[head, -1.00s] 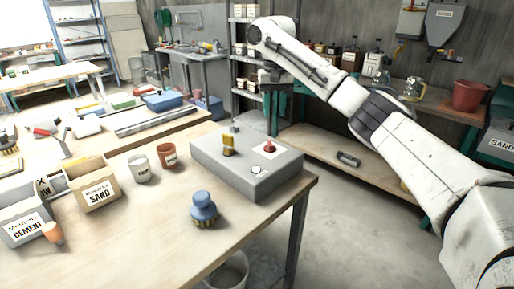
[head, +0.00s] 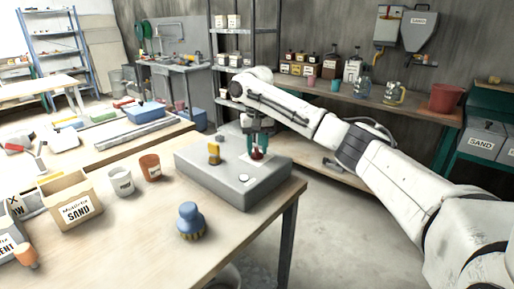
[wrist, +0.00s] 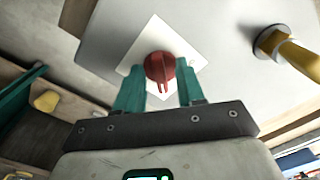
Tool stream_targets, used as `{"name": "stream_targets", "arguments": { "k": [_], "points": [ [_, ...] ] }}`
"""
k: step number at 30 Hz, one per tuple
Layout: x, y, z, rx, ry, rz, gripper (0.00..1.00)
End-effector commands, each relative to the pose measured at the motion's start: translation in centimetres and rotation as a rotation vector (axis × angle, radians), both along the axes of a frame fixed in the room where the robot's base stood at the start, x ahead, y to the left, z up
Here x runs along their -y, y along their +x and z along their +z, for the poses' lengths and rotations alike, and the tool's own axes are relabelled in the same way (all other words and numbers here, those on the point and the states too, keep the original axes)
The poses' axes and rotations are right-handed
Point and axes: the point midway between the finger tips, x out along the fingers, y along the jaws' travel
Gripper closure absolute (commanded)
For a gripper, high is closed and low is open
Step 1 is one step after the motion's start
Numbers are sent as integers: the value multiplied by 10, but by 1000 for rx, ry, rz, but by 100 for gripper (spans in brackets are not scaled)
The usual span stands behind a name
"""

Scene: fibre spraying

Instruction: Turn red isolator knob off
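The red isolator knob (wrist: 160,68) sits on a white square plate (wrist: 136,58) on top of the grey box (head: 207,176). In the head view the knob (head: 257,154) is partly covered by my gripper. My gripper (wrist: 158,95) is open, with its two green fingers to either side of the knob's near part. A small gap shows between each finger and the knob in the wrist view. The knob's raised grip bar points toward my gripper's palm. In the head view my gripper (head: 257,147) hangs down over the plate.
A yellow lever (head: 214,152) stands on the same box, left of the knob, and a round button (head: 244,178) is at its front. A blue brush (head: 190,220), a white cup (head: 121,181) and a brown cup (head: 150,167) are on the table nearby.

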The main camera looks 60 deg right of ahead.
Motion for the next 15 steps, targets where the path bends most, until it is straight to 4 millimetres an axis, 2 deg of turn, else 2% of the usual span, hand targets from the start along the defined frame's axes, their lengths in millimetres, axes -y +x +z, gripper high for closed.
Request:
{"name": "stream_targets", "arguments": {
  "k": [9, 15],
  "points": [
    [0, 0, -3, 0, 0, 0, 62],
    [0, 0, -3, 0, 0, 0, 80]
  ]
}}
